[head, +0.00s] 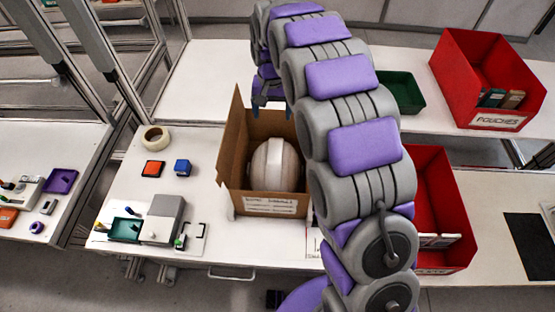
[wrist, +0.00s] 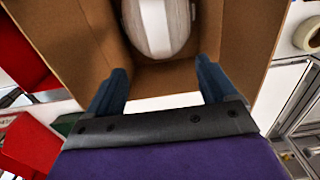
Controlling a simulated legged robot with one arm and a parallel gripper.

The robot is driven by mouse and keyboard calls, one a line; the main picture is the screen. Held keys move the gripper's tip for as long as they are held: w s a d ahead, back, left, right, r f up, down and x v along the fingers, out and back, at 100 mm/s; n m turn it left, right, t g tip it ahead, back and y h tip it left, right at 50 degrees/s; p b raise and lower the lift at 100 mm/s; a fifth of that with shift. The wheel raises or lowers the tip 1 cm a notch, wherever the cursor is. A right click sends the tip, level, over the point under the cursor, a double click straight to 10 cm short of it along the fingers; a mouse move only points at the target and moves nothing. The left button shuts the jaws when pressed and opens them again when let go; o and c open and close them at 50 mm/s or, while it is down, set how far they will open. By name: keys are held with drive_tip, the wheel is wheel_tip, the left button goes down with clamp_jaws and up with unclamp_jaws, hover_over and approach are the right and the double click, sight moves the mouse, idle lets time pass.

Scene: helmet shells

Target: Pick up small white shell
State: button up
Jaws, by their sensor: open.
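A white helmet shell (head: 275,165) with a raised centre band lies inside an open cardboard box (head: 232,150) on the white table. In the wrist view the shell (wrist: 158,25) sits toward the far side of the box, partly cut off by the top edge. My gripper (head: 272,105) is at the back of the box, partly hidden by my own arm. In the wrist view my gripper (wrist: 160,85) has its two dark fingers spread apart and empty, over the box wall nearest it, and apart from the shell.
A red bin marked pouches (head: 465,75) and a green tray (head: 402,92) stand at the right back. Another red bin (head: 440,200) is right of the box, partly behind my arm. A tape roll (head: 155,138) and small blocks lie left.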

wheel_tip(320, 180, down, 4)
drive_tip(key=a, duration=0.1)
drive_tip(key=b, duration=0.2)
hover_over(275, 150)
wheel_tip(275, 150, down, 7)
drive_tip(key=shift+w+a+f, duration=0.1)
drive_tip(key=shift+a+f, duration=0.05)
drive_tip(key=shift+f, duration=0.05)
drive_tip(key=shift+a+f, duration=0.2)
drive_tip(key=shift+f, duration=0.6)
drive_tip(key=f, duration=0.2)
drive_tip(key=f+b, duration=0.1)
drive_tip(key=f, duration=0.1)
drive_tip(key=shift+d+f, duration=0.1)
drive_tip(key=shift+d, duration=0.35)
drive_tip(key=shift+c, duration=0.5)
drive_tip(key=shift+a, duration=0.2)
drive_tip(key=c, duration=0.6)
drive_tip(key=shift+s+d, duration=0.1)
drive_tip(key=shift+s, duration=0.1)
clamp_jaws()
